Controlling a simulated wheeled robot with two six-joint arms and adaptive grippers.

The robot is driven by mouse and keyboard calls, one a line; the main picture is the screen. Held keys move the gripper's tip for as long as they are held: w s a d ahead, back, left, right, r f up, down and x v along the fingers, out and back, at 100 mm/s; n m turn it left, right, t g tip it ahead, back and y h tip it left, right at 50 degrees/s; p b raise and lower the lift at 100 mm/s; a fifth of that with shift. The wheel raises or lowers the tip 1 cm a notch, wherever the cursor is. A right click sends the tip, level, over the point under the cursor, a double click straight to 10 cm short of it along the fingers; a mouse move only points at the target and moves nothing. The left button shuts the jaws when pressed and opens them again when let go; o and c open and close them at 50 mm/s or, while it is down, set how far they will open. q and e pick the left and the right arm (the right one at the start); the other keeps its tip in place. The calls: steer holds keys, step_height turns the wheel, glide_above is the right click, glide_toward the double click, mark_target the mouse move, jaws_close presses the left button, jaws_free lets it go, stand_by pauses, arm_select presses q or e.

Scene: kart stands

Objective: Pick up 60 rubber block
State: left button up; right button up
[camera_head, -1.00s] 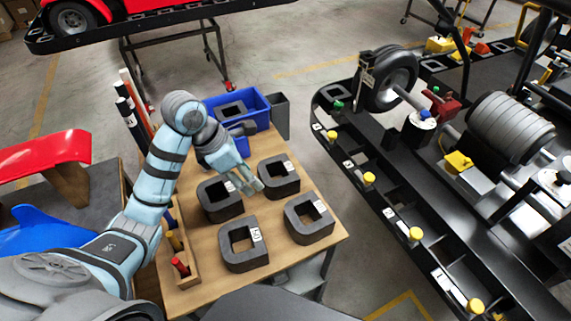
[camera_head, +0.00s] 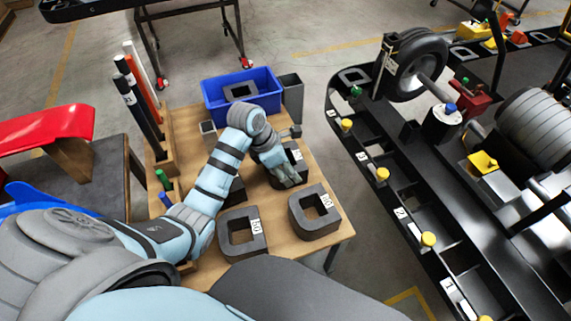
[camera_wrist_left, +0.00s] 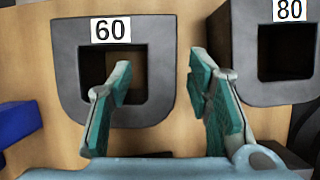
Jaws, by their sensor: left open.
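The 60 rubber block (camera_wrist_left: 68,70) is a dark U-shaped block with a square hole, lying on the wooden table. Its white "60" label faces up in the left wrist view. My left gripper (camera_wrist_left: 160,64) is open over it. One finger overlaps the hole and the other is past the block's right wall, beside the 80 block (camera_wrist_left: 243,60). I cannot tell how far down the fingers reach. In the head view my left gripper (camera_head: 288,178) covers much of the block (camera_head: 302,170) beneath it. My right gripper is not in view.
A front-left block (camera_head: 231,247) and a right block (camera_head: 327,222) lie on the table (camera_head: 275,238). Another block is partly hidden behind my arm. A blue bin (camera_head: 262,98) holding a block stands at the back. A black kart stand (camera_head: 440,235) is at right.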

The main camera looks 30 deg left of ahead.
arm_select(q)
steer(key=shift+w+f, duration=0.1)
steer(key=shift+f, duration=0.25)
steer(key=shift+r, duration=0.15)
steer(key=shift+c, duration=0.2)
steer(key=shift+s, duration=0.2)
steer(key=c, duration=0.3)
jaws_close()
